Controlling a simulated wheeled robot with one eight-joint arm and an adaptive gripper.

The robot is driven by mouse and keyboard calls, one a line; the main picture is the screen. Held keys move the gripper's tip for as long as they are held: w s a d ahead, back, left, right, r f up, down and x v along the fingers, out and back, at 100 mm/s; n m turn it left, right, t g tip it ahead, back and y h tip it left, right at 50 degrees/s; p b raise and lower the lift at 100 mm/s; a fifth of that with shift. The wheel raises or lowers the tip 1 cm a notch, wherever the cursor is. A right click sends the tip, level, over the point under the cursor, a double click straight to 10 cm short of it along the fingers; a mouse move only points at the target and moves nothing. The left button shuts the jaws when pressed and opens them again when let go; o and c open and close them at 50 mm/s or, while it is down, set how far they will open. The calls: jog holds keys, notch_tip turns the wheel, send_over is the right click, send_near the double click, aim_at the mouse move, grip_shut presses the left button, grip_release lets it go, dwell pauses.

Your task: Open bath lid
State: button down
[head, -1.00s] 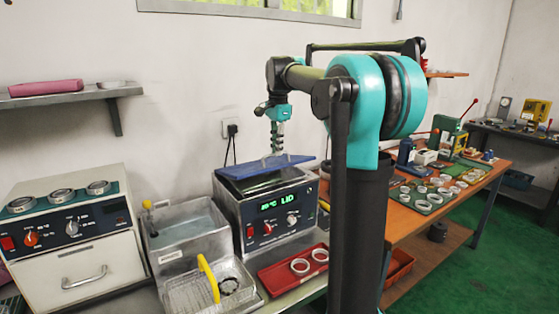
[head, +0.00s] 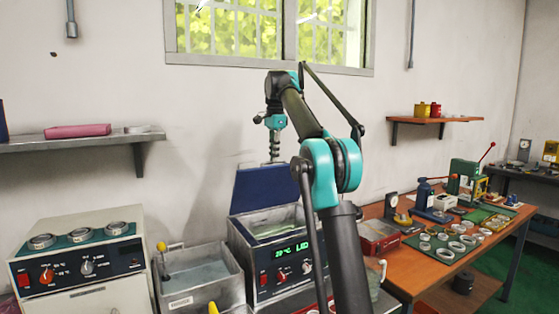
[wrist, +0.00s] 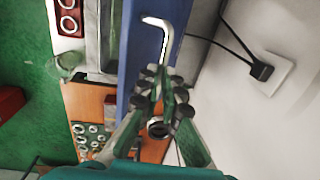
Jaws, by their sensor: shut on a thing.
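The blue bath lid (head: 265,191) stands steeply raised at the back of the heated bath (head: 290,262), whose lit display shows "LID". The opening below the lid is uncovered. My gripper (head: 274,157) is at the lid's upper edge. In the wrist view the lid (wrist: 140,50) is a blue band, with a pale bent handle (wrist: 168,36) on it. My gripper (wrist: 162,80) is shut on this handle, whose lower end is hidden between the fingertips.
A second metal bath (head: 195,278) stands to the left, beside a white oven (head: 80,262) with rings on top. The wall with a socket (wrist: 275,73) is close behind the lid. A wooden bench (head: 400,262) with rings is at right.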

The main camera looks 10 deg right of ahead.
jog(key=shift+w+a+f, duration=0.1)
jog(key=shift+w+a, duration=0.3)
jog(key=shift+w, duration=0.3)
jog(key=shift+w+a+f, duration=0.1)
jog(key=shift+w+a, duration=0.25)
jog(key=shift+w, duration=0.3)
jog(key=shift+w+a+f, duration=0.1)
jog(key=shift+w+a, duration=0.3)
jog(key=shift+w, duration=0.3)
jog(key=c, duration=1.6)
grip_release()
jog(key=shift+w+a+f, duration=0.2)
jog(key=shift+w+f, duration=0.1)
jog(key=shift+w, duration=0.05)
jog(key=shift+s+d, duration=0.15)
jog(key=shift+d, duration=0.05)
